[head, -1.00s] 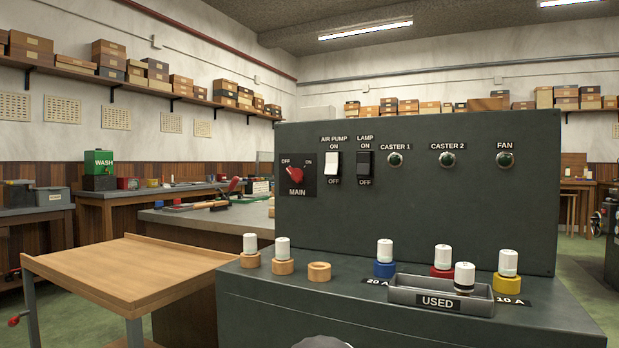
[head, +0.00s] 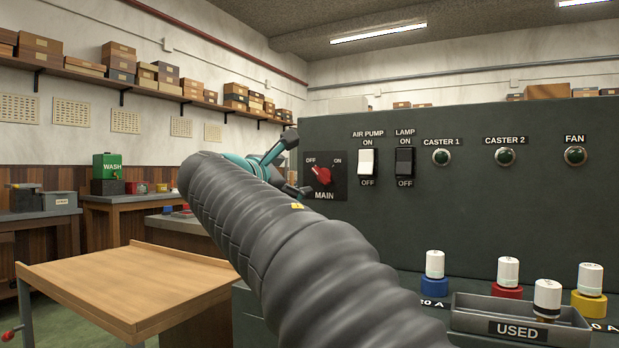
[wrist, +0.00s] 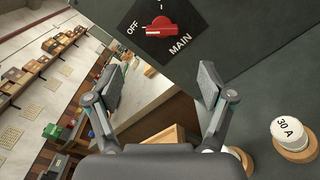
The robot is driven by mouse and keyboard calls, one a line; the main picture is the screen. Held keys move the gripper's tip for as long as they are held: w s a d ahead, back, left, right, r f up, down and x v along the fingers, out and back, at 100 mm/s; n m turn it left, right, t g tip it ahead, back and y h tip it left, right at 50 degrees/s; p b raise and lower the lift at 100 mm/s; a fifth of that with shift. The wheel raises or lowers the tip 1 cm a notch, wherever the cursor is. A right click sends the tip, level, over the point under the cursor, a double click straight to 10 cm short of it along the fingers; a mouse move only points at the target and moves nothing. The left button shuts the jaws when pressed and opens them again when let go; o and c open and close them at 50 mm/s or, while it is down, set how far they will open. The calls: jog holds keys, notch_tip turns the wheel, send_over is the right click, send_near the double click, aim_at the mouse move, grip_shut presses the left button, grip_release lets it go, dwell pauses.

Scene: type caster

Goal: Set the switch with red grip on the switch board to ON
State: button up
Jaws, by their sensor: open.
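The MAIN switch with its red grip (head: 322,175) sits at the left end of the dark green switch board (head: 470,225). Its grip points toward OFF, at upper left in the head view. The red grip also shows at the top of the wrist view (wrist: 158,28), beyond my fingertips. My gripper (wrist: 160,82) is open and empty, its two fingers spread apart. In the head view my gripper (head: 288,165) is just left of the MAIN plate, partly hidden behind my own arm, and looks apart from the grip.
The AIR PUMP (head: 367,162) and LAMP (head: 404,162) switches are just right of MAIN. Fuses and a USED tray (head: 517,328) stand on the ledge below. A 30 A fuse (wrist: 287,130) shows at the wrist view's right. A wooden table (head: 130,280) is at left.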

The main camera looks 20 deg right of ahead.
aim_at(319, 176)
jog(key=p+x, duration=0.1)
jog(key=x, duration=1.1)
jog(key=shift+d, duration=0.3)
jog(key=c, duration=1.2)
